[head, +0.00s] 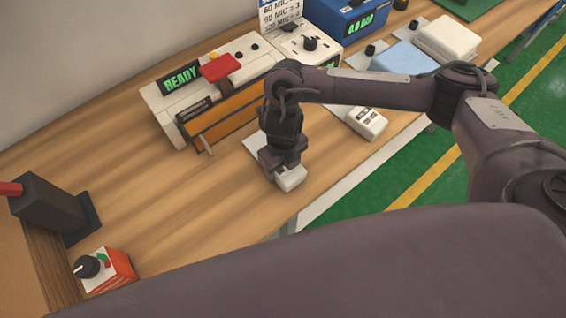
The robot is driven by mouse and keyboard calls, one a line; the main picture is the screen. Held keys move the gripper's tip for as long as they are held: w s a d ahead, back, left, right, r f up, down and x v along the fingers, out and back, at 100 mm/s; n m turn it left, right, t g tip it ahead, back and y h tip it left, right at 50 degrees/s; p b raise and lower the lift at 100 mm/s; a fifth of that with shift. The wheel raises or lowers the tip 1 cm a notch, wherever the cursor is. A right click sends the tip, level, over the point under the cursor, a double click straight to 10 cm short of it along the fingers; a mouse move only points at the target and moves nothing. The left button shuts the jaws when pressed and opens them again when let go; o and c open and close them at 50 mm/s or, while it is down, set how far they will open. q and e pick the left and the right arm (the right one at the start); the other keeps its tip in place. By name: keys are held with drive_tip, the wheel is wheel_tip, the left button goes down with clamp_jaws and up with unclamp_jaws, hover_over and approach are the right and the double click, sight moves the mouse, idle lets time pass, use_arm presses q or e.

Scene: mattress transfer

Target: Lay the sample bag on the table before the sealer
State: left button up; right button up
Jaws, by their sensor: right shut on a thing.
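The sealer (215,88) stands on the wooden table (150,215). It has a green READY display, a red top lever and an orange front panel. My right gripper (289,179) points down at the table just in front of the sealer. It is shut on a pale, flat thing, which I take to be the sample bag (252,144). Only a pale edge of the bag shows beside the gripper; the gripper and wrist hide most of it. I cannot tell whether the bag touches the tabletop. My left gripper is not in view.
A small white labelled device (367,122) sits right of the gripper near the table edge. A white knobbed unit (305,45) and a blue display box (345,18) stand behind. A red-and-white knob box (105,270) and a dark post (50,208) are at the left. Table between is clear.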

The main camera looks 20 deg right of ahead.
drive_tip(key=shift+f+b, duration=0.3)
drive_tip(key=shift+f, duration=0.1)
drive_tip(key=o, duration=1.1)
drive_tip(key=shift+r, duration=0.1)
